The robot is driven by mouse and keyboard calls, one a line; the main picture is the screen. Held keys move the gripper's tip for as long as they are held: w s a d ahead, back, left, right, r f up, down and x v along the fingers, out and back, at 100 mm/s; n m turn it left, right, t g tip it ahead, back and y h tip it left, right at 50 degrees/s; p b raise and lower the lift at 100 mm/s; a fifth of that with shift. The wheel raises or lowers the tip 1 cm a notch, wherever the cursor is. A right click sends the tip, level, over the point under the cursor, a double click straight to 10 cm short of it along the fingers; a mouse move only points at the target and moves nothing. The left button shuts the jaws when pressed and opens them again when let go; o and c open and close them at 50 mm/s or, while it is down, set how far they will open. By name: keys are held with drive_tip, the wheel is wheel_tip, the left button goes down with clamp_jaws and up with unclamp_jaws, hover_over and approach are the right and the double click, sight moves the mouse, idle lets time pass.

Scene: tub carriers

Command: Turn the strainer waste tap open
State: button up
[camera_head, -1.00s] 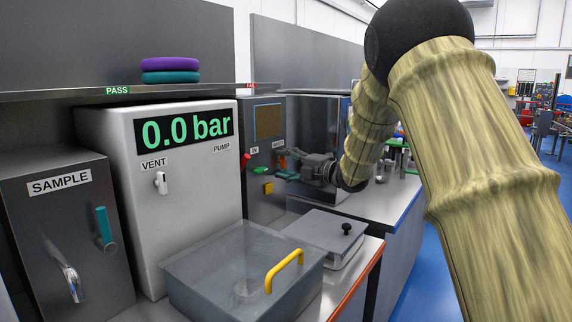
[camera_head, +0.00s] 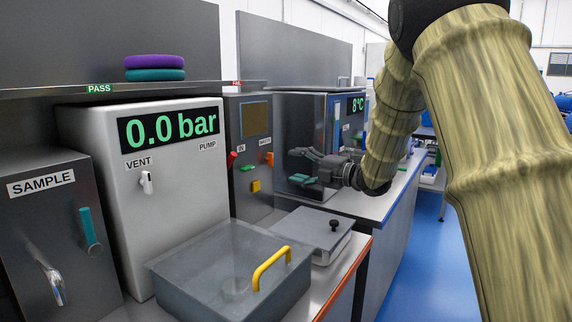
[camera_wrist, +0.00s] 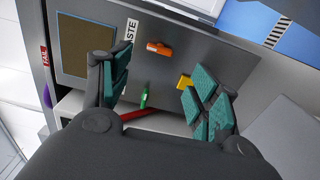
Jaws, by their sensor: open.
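The strainer's grey panel (camera_head: 245,125) carries the waste tap, an orange handle (camera_head: 269,158) below the WASTE label (camera_head: 265,140). In the head view the handle stands roughly upright along the panel. In the wrist view the orange handle (camera_wrist: 159,48) lies beyond the fingertips, between the fingers' directions, beside the partly hidden label (camera_wrist: 130,30). My gripper (camera_head: 299,167) is open, with teal finger pads spread and nothing between them. It is to the right of the panel and apart from the handle. The wrist view shows my gripper (camera_wrist: 160,92) from behind.
Red (camera_head: 232,159), green (camera_head: 247,168) and yellow (camera_head: 256,186) handles sit close by on the panel. A clear tub with a yellow handle (camera_head: 272,268) and a lidded grey box (camera_head: 312,232) stand below. A steel cabinet (camera_head: 305,115) is behind my gripper.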

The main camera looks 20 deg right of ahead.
drive_tip(key=shift+v, duration=1.25)
